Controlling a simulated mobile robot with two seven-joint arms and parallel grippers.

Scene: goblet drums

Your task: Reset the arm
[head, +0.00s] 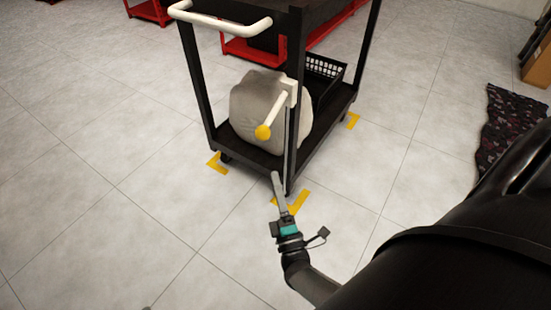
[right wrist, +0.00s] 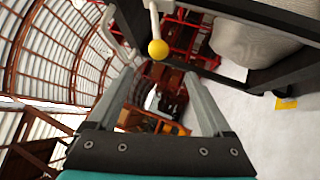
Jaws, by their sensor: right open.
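My right gripper (head: 277,186) is in the lower middle of the head view, in front of the black cart (head: 263,156). In the right wrist view its two grey fingers (right wrist: 165,85) stand apart with nothing between them. A white lever with a yellow ball end (head: 263,132) is fixed to the cart's front post, above the gripper. In the right wrist view the yellow ball (right wrist: 158,49) shows beyond the fingertips, apart from them. My left gripper is not in view.
A grey rounded sack (head: 262,106) and a black basket (head: 323,75) are on the cart's lower shelf. Yellow floor marks (head: 291,203) lie by the cart's corners. A dark patterned mat (head: 508,118) lies at the right. The tiled floor at left is clear.

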